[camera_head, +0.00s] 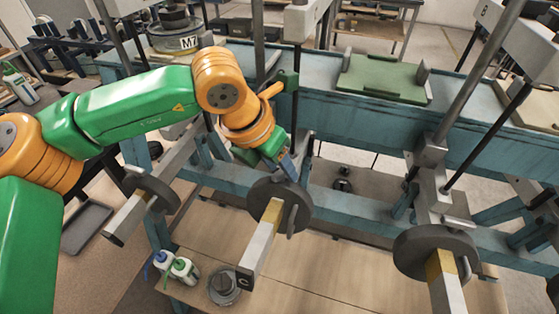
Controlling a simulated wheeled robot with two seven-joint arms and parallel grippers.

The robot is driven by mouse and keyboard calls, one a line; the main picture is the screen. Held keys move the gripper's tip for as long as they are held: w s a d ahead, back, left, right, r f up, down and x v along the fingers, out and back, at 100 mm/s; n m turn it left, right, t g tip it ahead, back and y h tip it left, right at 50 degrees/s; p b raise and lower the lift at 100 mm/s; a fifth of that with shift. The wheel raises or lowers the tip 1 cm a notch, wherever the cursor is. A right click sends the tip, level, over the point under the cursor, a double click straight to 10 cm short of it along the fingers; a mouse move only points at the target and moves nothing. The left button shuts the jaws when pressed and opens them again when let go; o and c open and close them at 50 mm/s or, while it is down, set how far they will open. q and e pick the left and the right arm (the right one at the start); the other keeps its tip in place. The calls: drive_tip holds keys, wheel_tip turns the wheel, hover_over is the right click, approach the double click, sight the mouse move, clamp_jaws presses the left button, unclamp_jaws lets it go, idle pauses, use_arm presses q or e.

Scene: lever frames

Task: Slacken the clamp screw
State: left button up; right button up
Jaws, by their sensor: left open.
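The middle lever (258,252) is a pale bar marked C with a yellow band, and it passes through a dark round disc weight (262,192). A small grey upright handle (292,221) shows at the disc's right front; it may be the clamp screw, but I cannot tell for sure. My left gripper (284,163) reaches in from the left, open, just behind and above the disc's top edge. Its fingertips are small and partly hidden, and I cannot tell whether they touch anything. My right gripper is not in view.
Similar levers with disc weights stand left (151,195) and right (436,253). Blue frame beams and steel rods crowd the space around my arm. A green plate (384,78) lies on the top beam. Bottles (182,268) and a round weight (223,287) stand on the wooden board below.

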use_arm(q)
drive_tip(key=shift+s, duration=0.1)
clamp_jaws()
drive_tip(key=shift+f+b, duration=0.15)
drive_tip(key=shift+b, duration=0.25)
drive_tip(key=n+b, duration=0.1)
drive_tip(key=b, duration=0.1)
drive_tip(key=n+t+y+b, duration=0.1)
drive_tip(key=n+b, duration=0.1)
drive_tip(key=b, duration=0.1)
drive_tip(key=shift+d+f+y, duration=0.2)
drive_tip(key=shift+f+y, duration=0.1)
drive_tip(key=shift+r+n+y, duration=0.2)
drive_tip(key=shift+n+y, duration=0.1)
drive_tip(key=shift+n, duration=0.1)
drive_tip(key=shift+r, duration=0.25)
unclamp_jaws()
drive_tip(key=shift+s, duration=0.1)
